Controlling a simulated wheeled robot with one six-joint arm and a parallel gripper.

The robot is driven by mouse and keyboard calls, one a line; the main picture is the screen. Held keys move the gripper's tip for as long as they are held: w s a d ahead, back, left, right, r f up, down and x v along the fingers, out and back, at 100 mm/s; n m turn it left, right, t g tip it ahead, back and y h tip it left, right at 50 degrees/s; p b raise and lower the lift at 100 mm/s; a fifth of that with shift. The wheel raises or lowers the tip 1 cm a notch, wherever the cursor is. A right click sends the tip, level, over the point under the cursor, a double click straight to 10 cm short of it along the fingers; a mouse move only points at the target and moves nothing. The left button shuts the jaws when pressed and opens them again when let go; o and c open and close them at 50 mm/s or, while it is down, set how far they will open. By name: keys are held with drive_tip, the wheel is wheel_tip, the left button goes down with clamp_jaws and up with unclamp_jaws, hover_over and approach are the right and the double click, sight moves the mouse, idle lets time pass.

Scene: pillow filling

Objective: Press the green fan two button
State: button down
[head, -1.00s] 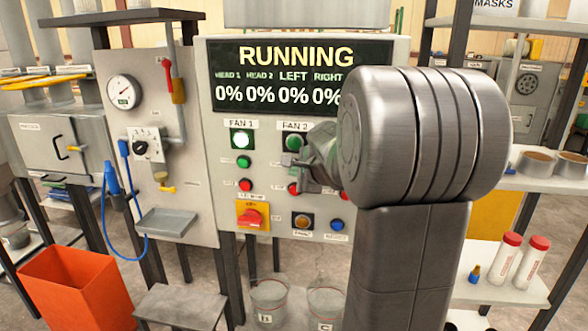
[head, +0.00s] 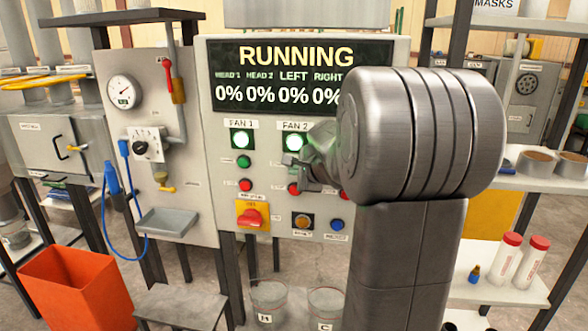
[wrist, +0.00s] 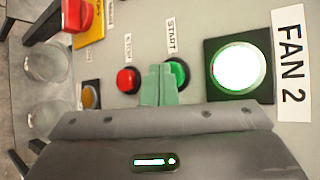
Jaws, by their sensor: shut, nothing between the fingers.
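The green fan two start button (wrist: 177,73) sits between the red stop button (wrist: 128,80) and the lit fan two lamp (wrist: 237,68) in the wrist view. My gripper (wrist: 160,75) is shut and empty, its green fingertips at the green button and covering part of it. Whether they touch it cannot be told for sure. In the head view my gripper (head: 308,172) is in front of the panel under the FAN 2 label, and my arm hides the green button. The fan two lamp (head: 294,142) glows white-green there.
The panel display (head: 300,75) reads RUNNING with zero percents. The fan one lamp (head: 241,139) is lit. A red switch on a yellow plate (head: 252,214), an amber button (head: 302,221) and a blue button (head: 336,225) lie below my gripper.

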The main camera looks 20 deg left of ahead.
drive_tip(key=shift+s+d, duration=0.2)
drive_tip(key=shift+s, duration=0.6)
drive_tip(key=shift+s+d, duration=0.2)
drive_tip(key=shift+s, duration=0.6)
drive_tip(key=shift+s+d, duration=0.2)
drive_tip(key=shift+s, duration=0.65)
drive_tip(key=shift+s+d, duration=0.2)
drive_tip(key=shift+s, duration=0.6)
drive_tip(key=shift+w, duration=0.15)
drive_tip(key=s, duration=0.2)
drive_tip(key=s+d, duration=0.1)
drive_tip(key=s, duration=0.1)
drive_tip(key=shift+a, duration=0.1)
